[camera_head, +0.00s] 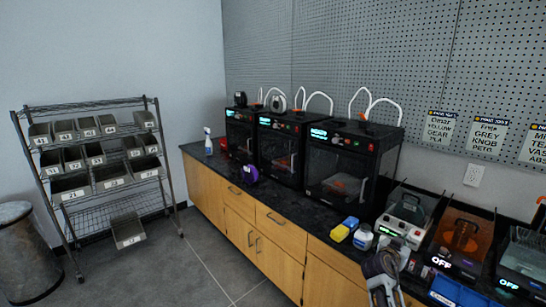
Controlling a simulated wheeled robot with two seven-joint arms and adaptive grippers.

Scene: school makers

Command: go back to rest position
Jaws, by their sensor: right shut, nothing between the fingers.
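My right gripper (386,255) is in the lower right of the head view, in front of the black worktop (300,222). Its fingers are shut with nothing between them. It appears apart from the things behind it, a white jar (363,237) and a grey machine with a clear lid (404,217); its exact distance from the counter edge is hard to tell. My left gripper is not in view.
Several black 3D printers (347,160) stand along the wooden cabinets' worktop. A purple spool (250,173), a spray bottle (208,142) and a yellow-blue sponge-like block (344,229) are there too. A bin rack (100,170) stands left. The grey floor (170,265) between is clear.

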